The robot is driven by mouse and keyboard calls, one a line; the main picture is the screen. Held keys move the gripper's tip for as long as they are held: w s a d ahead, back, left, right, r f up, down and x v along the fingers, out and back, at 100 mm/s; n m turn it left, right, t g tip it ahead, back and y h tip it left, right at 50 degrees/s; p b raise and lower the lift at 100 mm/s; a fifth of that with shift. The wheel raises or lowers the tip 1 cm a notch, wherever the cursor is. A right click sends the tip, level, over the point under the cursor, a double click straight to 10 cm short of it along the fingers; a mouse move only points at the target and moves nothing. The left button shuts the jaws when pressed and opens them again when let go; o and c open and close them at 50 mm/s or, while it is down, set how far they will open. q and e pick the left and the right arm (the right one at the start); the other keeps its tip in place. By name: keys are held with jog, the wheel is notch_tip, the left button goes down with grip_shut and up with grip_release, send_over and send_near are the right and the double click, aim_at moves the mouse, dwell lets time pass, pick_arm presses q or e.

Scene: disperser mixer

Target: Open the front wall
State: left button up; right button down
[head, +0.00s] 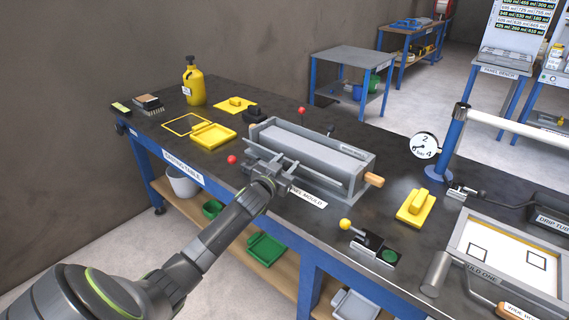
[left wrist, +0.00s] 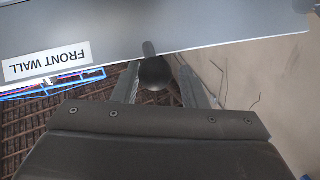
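The grey box-shaped mould (head: 325,150) stands on the dark bench top, partly hidden by my left gripper. In the left wrist view a flat grey panel carries an upside-down label reading FRONT WALL (left wrist: 47,61). A dark round knob (left wrist: 155,74) on a short stem sticks out from this front wall (left wrist: 200,25). My left gripper (left wrist: 158,76) is open, with one finger on each side of the knob. A gap shows at the right finger; contact at the left finger is unclear. In the head view my left gripper (head: 268,170) is at the mould's near side. My right gripper is not in view.
Red balls (head: 232,160) (head: 301,111) stand near the mould, and a wooden handle (head: 374,180) sticks out at its right end. Yellow trowel-like pieces (head: 415,207) (head: 212,134), a yellow bottle (head: 193,83), a dial gauge (head: 424,146) and a yellow-knobbed lever (head: 346,225) are around it.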

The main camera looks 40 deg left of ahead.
pick_arm(q)
jog(key=shift+f, duration=0.45)
jog(key=shift+s+d+f+b, duration=0.2)
jog(key=shift+s+d+b, duration=0.15)
jog(key=shift+s, duration=0.3)
jog(key=s+d+r+b, duration=0.1)
jog(key=s+b, duration=0.1)
jog(key=s, duration=1.4)
jog(key=shift+d, duration=0.2)
jog(key=shift+r, duration=0.1)
